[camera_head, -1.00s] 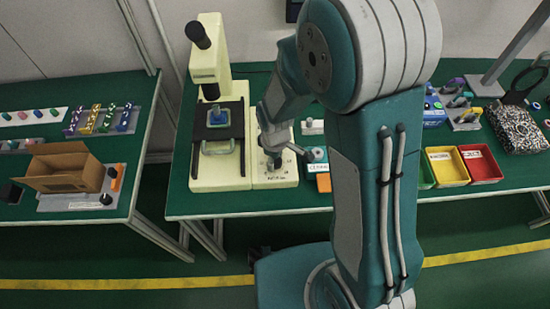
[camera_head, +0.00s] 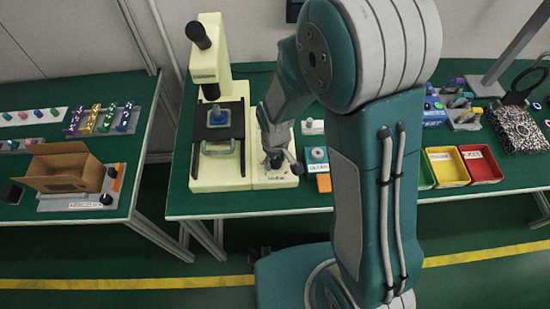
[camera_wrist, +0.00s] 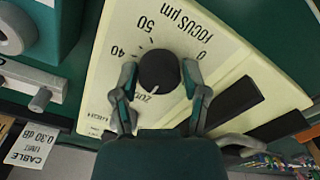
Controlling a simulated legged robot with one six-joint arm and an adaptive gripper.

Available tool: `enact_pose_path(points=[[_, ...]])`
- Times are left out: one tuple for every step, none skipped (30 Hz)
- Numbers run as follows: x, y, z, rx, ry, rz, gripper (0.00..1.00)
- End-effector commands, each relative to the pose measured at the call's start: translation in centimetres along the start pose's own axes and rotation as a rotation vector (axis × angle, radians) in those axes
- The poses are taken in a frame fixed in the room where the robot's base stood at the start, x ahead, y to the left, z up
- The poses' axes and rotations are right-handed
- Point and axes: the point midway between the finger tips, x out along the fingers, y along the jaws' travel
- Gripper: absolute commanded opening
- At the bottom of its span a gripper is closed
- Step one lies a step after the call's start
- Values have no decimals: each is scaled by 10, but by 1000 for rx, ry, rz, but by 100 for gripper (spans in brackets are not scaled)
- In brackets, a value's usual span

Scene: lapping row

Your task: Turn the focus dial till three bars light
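The focus dial (camera_wrist: 158,72) is a round black knob on a cream panel (camera_wrist: 115,45) in the wrist view. The panel reads FOCUS µm, with 0, 40 and 50 visible; a short white mark shows at the dial's lower edge. My gripper (camera_wrist: 159,76) has one finger on each side of the dial, and both tips appear to touch it. In the head view, my gripper (camera_head: 279,160) is low over the cream base (camera_head: 275,181) of the microscope (camera_head: 207,65), largely covering the dial. I cannot make out any lit bars.
The microscope's black stage (camera_head: 199,130) holds a blue piece (camera_head: 218,116) just left of my gripper. Yellow (camera_head: 447,165) and red (camera_head: 481,163) trays sit farther right. An open cardboard box (camera_head: 65,170) is on the left table.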

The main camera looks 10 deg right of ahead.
Motion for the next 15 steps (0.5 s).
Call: enact_pose_path(points=[[0,0,0,0,0,0,84],[0,0,0,-1,0,0,84],[0,0,0,-1,1,0,84],[0,0,0,-1,1,0,84],[0,0,0,-1,1,0,84],[0,0,0,-1,1,0,84],[0,0,0,-1,1,0,84],[0,0,-1,-1,1,0,84],[0,0,-1,-1,2,0,84],[0,0,-1,-1,2,1,84],[-1,0,-1,-1,2,1,84],[-1,0,-1,-1,2,1,84],[-2,0,-1,-2,3,1,84],[-3,0,-1,-2,3,1,84],[-6,0,-2,-2,5,1,84]])
